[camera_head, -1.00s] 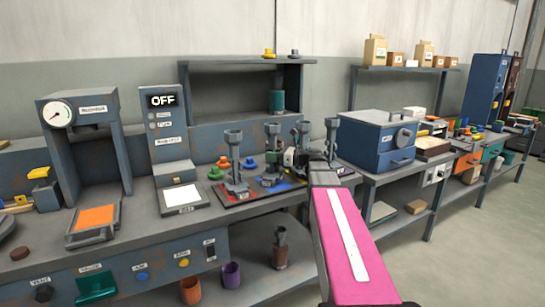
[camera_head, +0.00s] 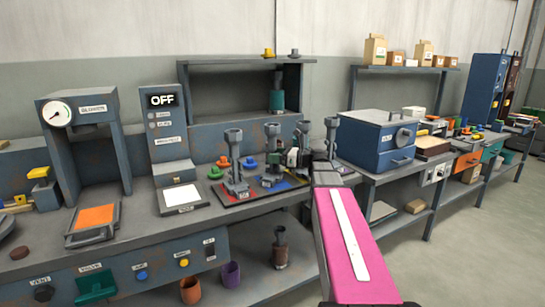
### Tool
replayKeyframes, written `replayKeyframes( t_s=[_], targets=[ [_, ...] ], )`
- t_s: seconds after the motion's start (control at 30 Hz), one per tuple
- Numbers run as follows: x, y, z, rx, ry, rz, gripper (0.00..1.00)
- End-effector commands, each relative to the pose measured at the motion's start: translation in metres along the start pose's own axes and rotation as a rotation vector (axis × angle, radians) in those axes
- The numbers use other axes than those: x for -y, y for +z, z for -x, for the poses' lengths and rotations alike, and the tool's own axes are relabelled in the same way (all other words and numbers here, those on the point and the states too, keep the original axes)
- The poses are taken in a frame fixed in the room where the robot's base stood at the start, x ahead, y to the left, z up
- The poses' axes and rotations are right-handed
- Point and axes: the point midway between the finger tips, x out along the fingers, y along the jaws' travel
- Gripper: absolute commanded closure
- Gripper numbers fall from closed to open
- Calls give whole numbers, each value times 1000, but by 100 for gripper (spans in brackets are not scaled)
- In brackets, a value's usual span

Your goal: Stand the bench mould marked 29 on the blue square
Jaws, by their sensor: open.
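Several grey bench moulds with funnel tops stand on the dark board on the bench. One mould (camera_head: 233,160) stands at the red square (camera_head: 238,197). Another mould (camera_head: 272,147) stands behind the blue square (camera_head: 284,187), which is partly covered by things around it. Another mould (camera_head: 331,137) stands at the right, by the end of my pink arm. The number labels are too small to read, so I cannot tell which is 29. My gripper (camera_head: 293,157) is open among the right-hand moulds. Its fingertips are small and partly hidden, and I see nothing clearly held.
A blue box-shaped oven (camera_head: 378,140) stands close to the right of the moulds. A display stand reading OFF (camera_head: 165,130) and a gauge press (camera_head: 85,140) stand to the left. A raised shelf (camera_head: 245,63) is behind. Another mould (camera_head: 280,247) stands on the lower shelf.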

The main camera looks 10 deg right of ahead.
Motion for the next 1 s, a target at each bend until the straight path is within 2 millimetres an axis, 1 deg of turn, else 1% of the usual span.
replayKeyframes(
  t_s=[0.03, 0.3, 0.5, 0.7, 1.0],
  targets=[
    [-1, 0, 9, 0, -3, 0, 30],
    [-1, 0, 62, 0, -3, 0, 30],
    [0, 0, 91, 0, -2, 0, 30],
    [0, 0, 104, 0, 0, 0, 30],
    [0, 0, 106, 0, 0, 0, 30]
  ],
)
